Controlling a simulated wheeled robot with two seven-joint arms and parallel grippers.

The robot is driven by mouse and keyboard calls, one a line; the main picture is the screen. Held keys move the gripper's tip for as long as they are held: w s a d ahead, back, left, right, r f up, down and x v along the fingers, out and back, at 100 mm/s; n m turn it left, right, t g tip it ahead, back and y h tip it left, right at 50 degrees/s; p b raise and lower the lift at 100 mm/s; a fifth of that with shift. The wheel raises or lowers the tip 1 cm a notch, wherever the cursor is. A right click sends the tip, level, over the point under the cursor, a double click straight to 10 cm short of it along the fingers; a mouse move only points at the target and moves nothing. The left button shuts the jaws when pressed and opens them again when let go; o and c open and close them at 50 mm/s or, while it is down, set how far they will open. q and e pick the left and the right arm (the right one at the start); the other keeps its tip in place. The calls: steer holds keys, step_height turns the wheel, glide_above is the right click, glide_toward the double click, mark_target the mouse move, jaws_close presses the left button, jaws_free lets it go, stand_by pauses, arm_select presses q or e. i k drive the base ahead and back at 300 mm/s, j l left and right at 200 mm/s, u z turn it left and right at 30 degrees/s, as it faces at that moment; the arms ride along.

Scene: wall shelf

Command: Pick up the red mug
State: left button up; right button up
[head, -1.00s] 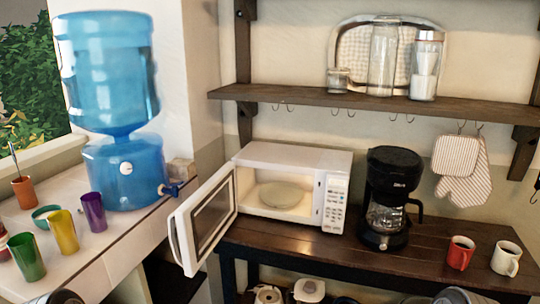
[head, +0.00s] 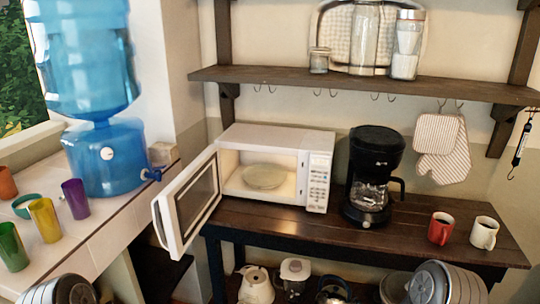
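The red mug (head: 440,228) stands upright on the dark wooden table (head: 290,225), near its right end. A white mug (head: 484,233) stands just to its right. Parts of my arms show at the bottom edge, one at the left (head: 62,290) and one at the right (head: 445,284). The right one is below and in front of the red mug, apart from it. The fingers of both grippers are out of the picture.
A black coffee maker (head: 374,176) stands left of the red mug. A white microwave (head: 275,168) has its door (head: 187,202) swung open. A wall shelf (head: 370,84) with hooks runs above. Cups and a blue water dispenser (head: 103,158) stand on the left counter.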

mark_target(441, 226)
steer(key=z, duration=1.4)
